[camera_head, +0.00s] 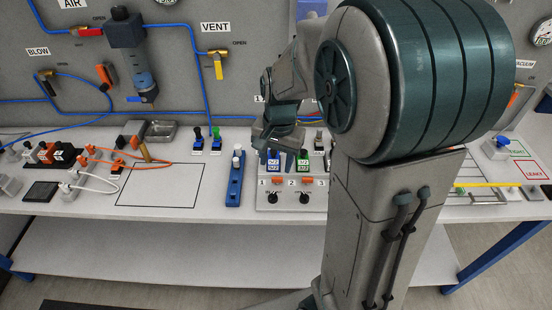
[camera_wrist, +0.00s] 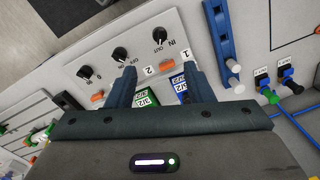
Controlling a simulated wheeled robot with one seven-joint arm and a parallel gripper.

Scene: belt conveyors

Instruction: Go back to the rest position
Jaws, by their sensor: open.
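My gripper (camera_head: 278,138) is above the rear part of a white control panel (camera_head: 290,203) on the bench, partly hidden by my arm in the head view. In the wrist view my gripper (camera_wrist: 170,80) has its two dark fingers spread apart with nothing gripped. A blue-labelled valve (camera_wrist: 183,88) and a green-labelled valve (camera_wrist: 147,96) show between and beyond the fingers, in the slots marked 1 and 2. I cannot tell how far the fingers are from them. The panel also shows in the wrist view (camera_wrist: 143,42) with black knobs and orange switches.
A blue rail with white pegs (camera_head: 235,190) lies left of the panel. Loose valves (camera_head: 198,140) stand behind it. An outlined area (camera_head: 160,185) on the bench is empty. The back board carries blue hoses and a yellow vent valve (camera_head: 218,65). My arm hides the bench's right middle.

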